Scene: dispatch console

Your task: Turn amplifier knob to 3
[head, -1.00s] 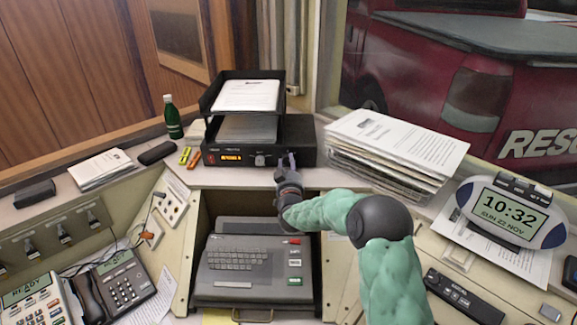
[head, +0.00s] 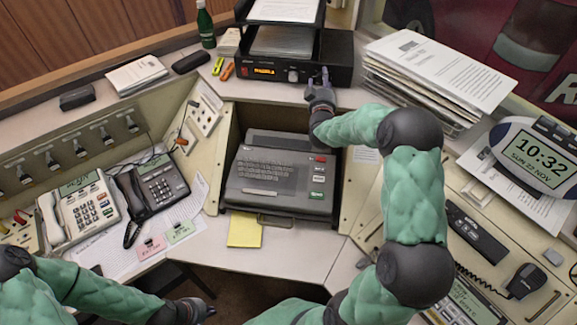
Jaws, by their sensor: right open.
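The black amplifier (head: 340,55) stands at the back of the desk, with a lit orange display on its front. Its round knob (head: 292,75) is on the front face, right of the display. My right gripper (head: 319,79) is open and empty in front of the amplifier's right part, a little right of the knob. I cannot tell whether its fingers touch the front face. The knob's setting is too small to read. My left gripper (head: 207,308) is low at the bottom edge, away from the amplifier; its fingers are too small to judge.
A paper tray (head: 283,12) stands on the amplifier. A tall paper stack (head: 435,75) is close on its right. A keyboard unit (head: 280,175) sits recessed below my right arm. Telephones (head: 78,208) are at the left.

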